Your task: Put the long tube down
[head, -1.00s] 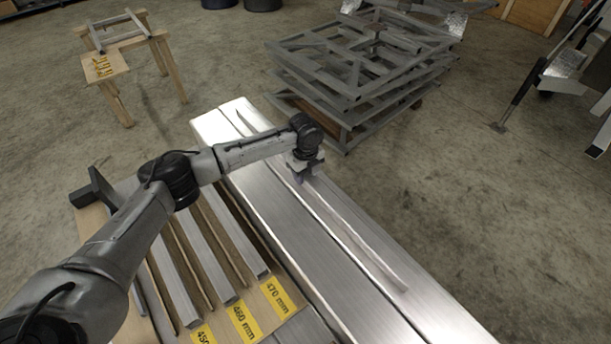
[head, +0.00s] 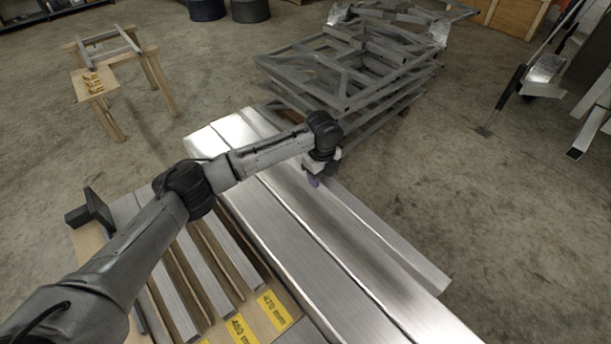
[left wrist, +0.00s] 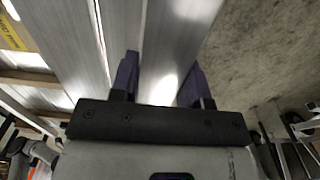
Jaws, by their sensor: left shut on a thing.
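The long tube (head: 390,238) is a straight square aluminium bar. It runs diagonally along the right side of the bright metal surface (head: 300,245), close to that surface's right edge. My left gripper (head: 314,179) is shut on the tube near its middle, with the fingers pointing down. In the left wrist view the tube (left wrist: 176,45) passes between the two dark purple fingers (left wrist: 158,85). My arm hides part of the tube's far half. I cannot tell whether the tube touches the surface or hangs slightly above it. My right gripper is not in view.
A wooden rack (head: 268,322) with several shorter tubes and yellow length labels lies left of the metal surface. Stacked grey frames (head: 345,75) stand behind. A small wooden table (head: 95,84) is at the back left.

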